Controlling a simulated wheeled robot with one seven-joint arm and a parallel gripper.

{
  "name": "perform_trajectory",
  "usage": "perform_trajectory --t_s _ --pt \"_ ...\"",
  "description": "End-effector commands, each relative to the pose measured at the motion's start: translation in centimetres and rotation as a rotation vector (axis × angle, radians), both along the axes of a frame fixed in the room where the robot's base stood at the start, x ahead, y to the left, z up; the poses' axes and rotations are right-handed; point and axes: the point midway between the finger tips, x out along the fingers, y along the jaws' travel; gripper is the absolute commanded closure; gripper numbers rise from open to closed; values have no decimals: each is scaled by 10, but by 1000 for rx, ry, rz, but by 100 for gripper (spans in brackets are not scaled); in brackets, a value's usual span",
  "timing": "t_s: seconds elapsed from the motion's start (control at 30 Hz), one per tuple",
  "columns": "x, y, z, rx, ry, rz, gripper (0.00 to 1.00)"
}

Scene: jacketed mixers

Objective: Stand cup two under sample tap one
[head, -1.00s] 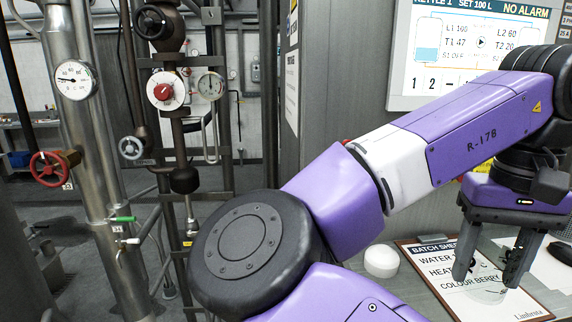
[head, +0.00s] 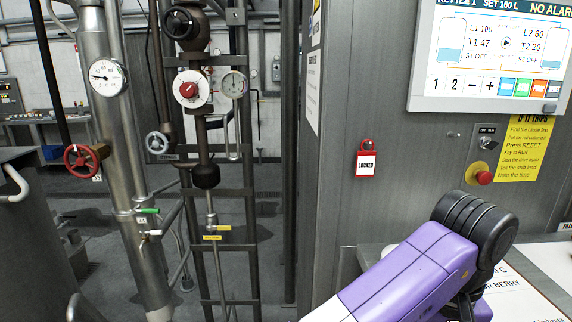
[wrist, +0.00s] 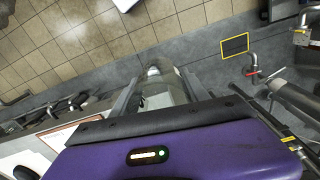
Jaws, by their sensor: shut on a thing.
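My gripper (wrist: 158,92) is shut on a clear, see-through cup (wrist: 160,78) in the wrist view, with one finger on each side of it. Whether this is cup two I cannot tell, as no marking on it is readable. In the head view the cup and fingers are hidden behind my arm at the lower right. A tap with a green lever (head: 147,211) and one with a white lever (head: 152,233) are on the steel pipe at the left of the head view. A red-handled tap (wrist: 252,71) shows at the right of the wrist view. I cannot read which is sample tap one.
A control screen (head: 490,55), a red lock tag (head: 366,163) and a red stop button (head: 483,177) are on the grey cabinet. A batch sheet (head: 515,295) lies at the lower right. A yellow floor outline (wrist: 235,45) lies near the red-handled tap. Pipes and valves crowd the left.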

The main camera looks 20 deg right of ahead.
Motion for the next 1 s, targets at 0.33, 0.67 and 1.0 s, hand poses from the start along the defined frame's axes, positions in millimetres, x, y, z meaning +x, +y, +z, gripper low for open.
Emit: perform_trajectory --t_s 0.33,0.67,1.0 --pt "28 66 -156 -2 10 235 86" --pt "45 100 -235 0 5 351 86" --pt "56 117 -272 2 -8 396 86"
